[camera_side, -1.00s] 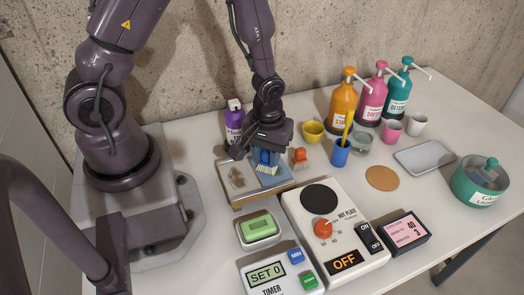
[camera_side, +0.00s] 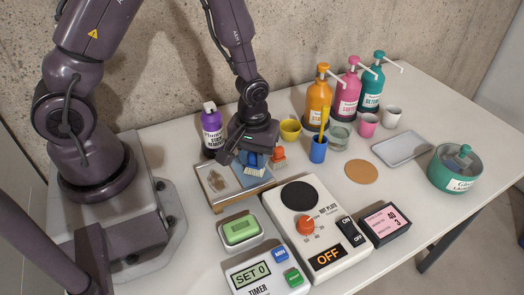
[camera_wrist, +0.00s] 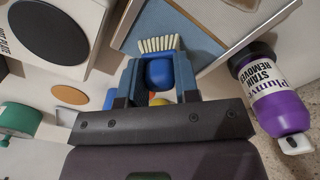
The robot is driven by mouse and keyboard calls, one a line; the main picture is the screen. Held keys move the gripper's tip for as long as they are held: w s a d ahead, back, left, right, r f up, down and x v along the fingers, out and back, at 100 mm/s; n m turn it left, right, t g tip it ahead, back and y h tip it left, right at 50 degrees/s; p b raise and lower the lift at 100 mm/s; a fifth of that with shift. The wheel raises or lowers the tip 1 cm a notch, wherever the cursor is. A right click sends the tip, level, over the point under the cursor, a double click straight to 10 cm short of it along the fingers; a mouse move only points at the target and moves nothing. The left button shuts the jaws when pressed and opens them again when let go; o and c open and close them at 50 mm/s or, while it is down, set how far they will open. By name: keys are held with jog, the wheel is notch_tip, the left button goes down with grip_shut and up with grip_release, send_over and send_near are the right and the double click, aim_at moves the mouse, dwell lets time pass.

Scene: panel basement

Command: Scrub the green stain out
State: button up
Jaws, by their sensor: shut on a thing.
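My gripper (camera_side: 250,150) is shut on a blue brush (camera_wrist: 158,72) with pale bristles (camera_wrist: 160,44). The brush also shows in the side view (camera_side: 254,162), bristles down over the blue part of a framed panel (camera_side: 236,201). I cannot tell whether the bristles touch it. The panel's left part is light grey with a brown stain (camera_side: 217,181); its right part is a blue cloth (camera_wrist: 175,24). I cannot make out a green stain; the gripper and brush hide part of the cloth. A purple stain remover bottle (camera_side: 212,135) stands behind the panel, also in the wrist view (camera_wrist: 280,95).
An orange brush (camera_side: 278,158) stands close right of my gripper. A yellow cup (camera_side: 290,129), a blue cup (camera_side: 318,150) and pump bottles (camera_side: 347,92) stand behind. A hot plate (camera_side: 318,225), timer (camera_side: 266,277) and green soap dish (camera_side: 240,231) are in front.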

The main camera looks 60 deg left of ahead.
jog(key=shift+s+r, duration=0.1)
jog(key=shift+s, duration=1.4)
notch_tip(320, 180, up, 8)
